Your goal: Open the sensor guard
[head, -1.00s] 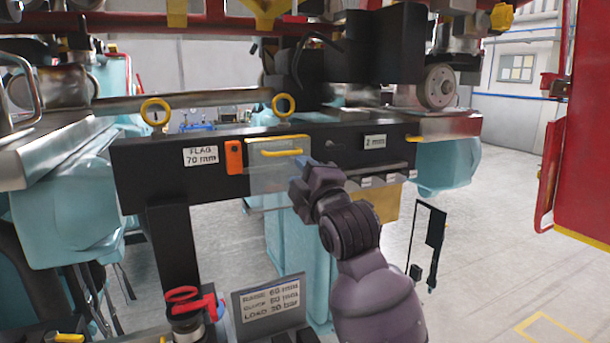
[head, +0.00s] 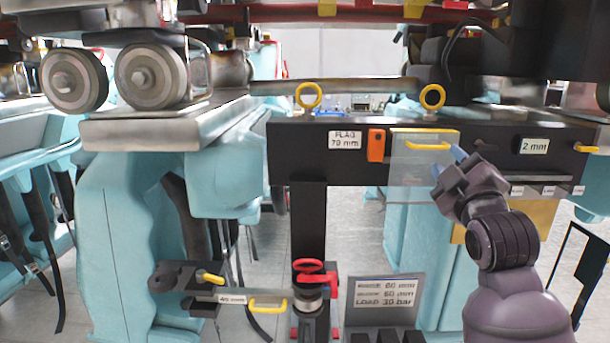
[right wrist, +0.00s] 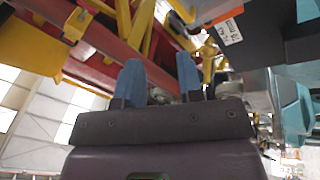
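The sensor guard appears to be a clear, pale panel (head: 412,173) with a yellow handle (head: 428,146) along its top, on the front of a black beam. It hangs down flat in front of the beam, beside an orange block (head: 376,145). My right gripper (head: 449,162) is in front of the guard's right side, its blue fingertips just below and right of the handle. I cannot tell whether it touches the guard. The right wrist view shows the two blue fingers (right wrist: 160,78) apart with nothing between them. My left gripper is not in view.
The black beam (head: 300,151) carries two yellow rings (head: 309,96) and labels. Below stand a red valve-like handle (head: 312,267), a grey label plate (head: 385,300) and a lower yellow handle (head: 268,303). Wheels (head: 150,78) and teal supports (head: 130,240) fill the left.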

